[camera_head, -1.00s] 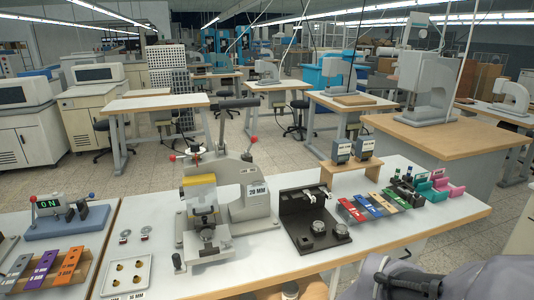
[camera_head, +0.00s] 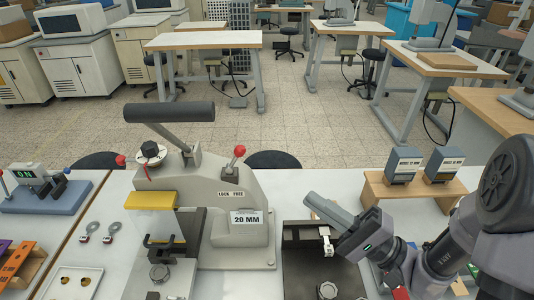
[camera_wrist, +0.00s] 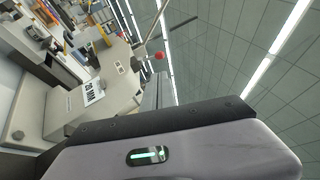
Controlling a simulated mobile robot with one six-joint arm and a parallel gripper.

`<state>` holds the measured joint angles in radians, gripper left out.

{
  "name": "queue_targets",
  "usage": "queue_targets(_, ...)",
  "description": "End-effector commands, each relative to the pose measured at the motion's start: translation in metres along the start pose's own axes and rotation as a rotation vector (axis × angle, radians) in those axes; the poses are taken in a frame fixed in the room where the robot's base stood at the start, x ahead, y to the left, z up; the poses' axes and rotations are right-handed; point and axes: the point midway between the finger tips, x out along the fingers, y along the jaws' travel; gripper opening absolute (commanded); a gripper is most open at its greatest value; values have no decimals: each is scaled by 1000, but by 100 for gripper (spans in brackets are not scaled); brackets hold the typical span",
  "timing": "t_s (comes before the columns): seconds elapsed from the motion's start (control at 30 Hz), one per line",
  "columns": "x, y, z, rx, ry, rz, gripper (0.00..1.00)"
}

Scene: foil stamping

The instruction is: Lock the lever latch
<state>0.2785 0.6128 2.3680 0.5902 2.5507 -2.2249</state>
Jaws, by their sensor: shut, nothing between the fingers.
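The lever latch is a short lever with a red ball knob (camera_head: 239,151) on the right side of the grey press (camera_head: 228,185). It leans up and to the right above a label (camera_head: 231,195) reading "LOCK FREE". The red knob also shows in the wrist view (camera_wrist: 159,55). My gripper (camera_head: 313,204) is shut and empty, to the right of the press and lower in the picture than the knob. It points up and left and is apart from the latch.
A long black-gripped handle (camera_head: 168,112) rises above the press. A second red knob (camera_head: 120,160) is at its left. A "20 MM" card (camera_head: 246,220) is on its front. A black fixture (camera_head: 322,262) lies below my gripper. A wooden stand (camera_head: 420,188) with two counters is at right.

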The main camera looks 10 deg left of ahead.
Motion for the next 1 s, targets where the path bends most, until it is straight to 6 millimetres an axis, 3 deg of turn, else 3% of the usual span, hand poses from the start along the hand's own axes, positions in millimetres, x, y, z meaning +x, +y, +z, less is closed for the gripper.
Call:
queue_targets(0.27,13,0,1,-1,-6,3,0)
queue_targets(0.7,107,-1,3,1,-8,3,0)
queue_targets(1.0,139,0,2,0,-4,2,0)
